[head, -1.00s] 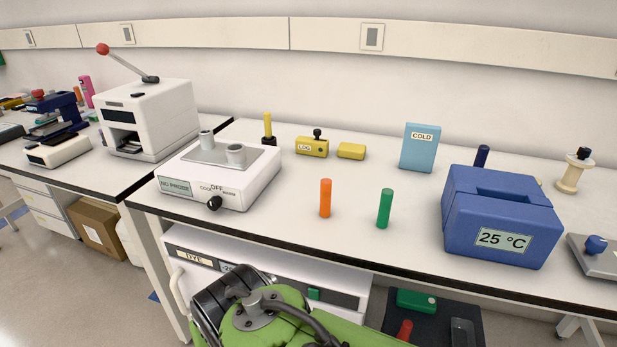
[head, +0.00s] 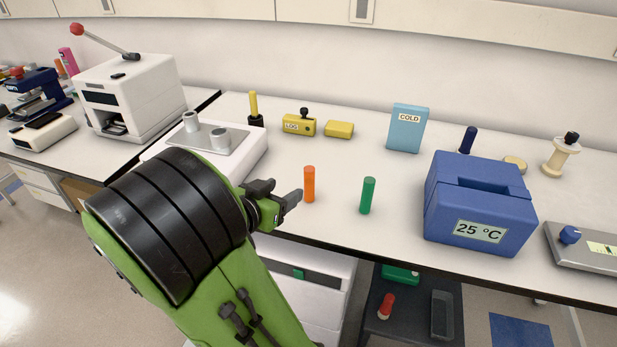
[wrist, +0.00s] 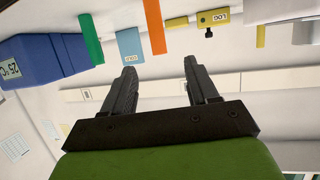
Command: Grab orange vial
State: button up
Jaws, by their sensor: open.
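The orange vial (head: 309,184) stands upright on the white bench, left of the green vial (head: 367,195). My gripper (head: 293,199) is just left of the orange vial in the head view, apart from it as far as I can tell. In the wrist view, which is upside down, my gripper (wrist: 157,80) is open and empty, with its two dark fingers spread. There the orange vial (wrist: 155,25) shows at the top, beyond the fingertips and roughly between them. The green vial (wrist: 90,40) shows to its left.
A blue 25 °C box (head: 480,210) stands to the right. The white cycler (head: 250,155) is behind my arm at left. A yellow LOG block (head: 298,124), a yellow block (head: 339,130) and a blue COLD box (head: 407,130) stand at the back. Clear bench surrounds the vials.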

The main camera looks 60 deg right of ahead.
aim_at(313, 177)
jog(key=x, duration=0.9)
jog(key=b+x, duration=0.1)
jog(key=x, duration=0.4)
jog(key=shift+s+d+f, duration=0.2)
jog(key=shift+s+f, duration=0.05)
jog(key=shift+f, duration=0.15)
jog(key=shift+a, duration=0.1)
jog(key=shift+c, duration=0.4)
jog(key=c, duration=1)
